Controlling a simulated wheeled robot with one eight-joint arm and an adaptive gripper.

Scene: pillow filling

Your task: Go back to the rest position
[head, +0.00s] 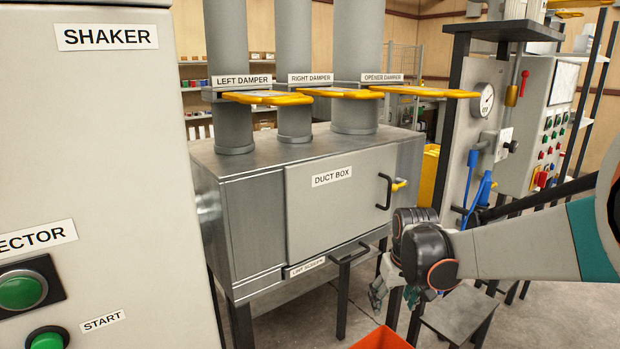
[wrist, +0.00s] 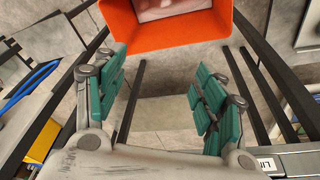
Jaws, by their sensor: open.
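My gripper (wrist: 158,92) is open and empty in the wrist view, its two green-padded fingers wide apart. It points down toward the concrete floor, with an orange bin beyond the fingertips. In the head view my gripper (head: 393,293) hangs low at the right front of the duct box (head: 340,200), partly hidden by my own wrist. My arm reaches in from the right edge. The fingers do not appear to touch anything.
The orange bin (head: 384,338) stands low at the bottom; it also shows in the wrist view (wrist: 185,28). The lint screen handle (head: 350,254) sticks out from the box near my gripper. Yellow damper handles (head: 268,98) are above. A gauge panel (head: 478,130) stands behind my arm.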

